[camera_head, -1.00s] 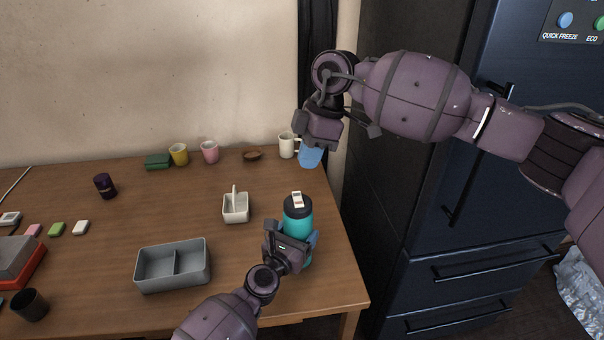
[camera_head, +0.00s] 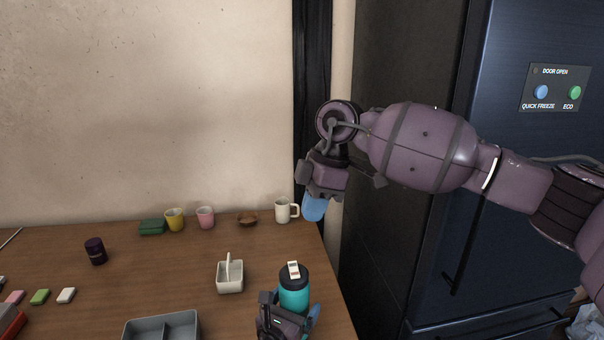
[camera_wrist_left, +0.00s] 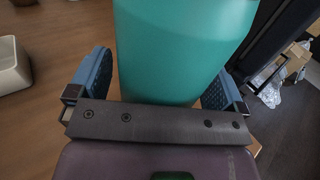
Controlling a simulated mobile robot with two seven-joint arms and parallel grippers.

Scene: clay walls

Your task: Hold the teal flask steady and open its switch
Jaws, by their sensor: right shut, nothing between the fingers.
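The teal flask (camera_head: 294,296) stands upright near the table's right edge. Its lid is dark, with a pale switch (camera_head: 293,270) on top. My left gripper (camera_head: 287,318) is around the flask body from the near side. The flask's lower part is hidden by my left gripper and the frame edge.
A white basket (camera_head: 230,281) stands left of the flask, with a grey divided tray (camera_head: 163,326) nearer. A white mug (camera_head: 282,211), pink cup (camera_head: 205,217) and yellow cup (camera_head: 174,219) line the back. A dark fridge (camera_head: 470,190) stands to the right.

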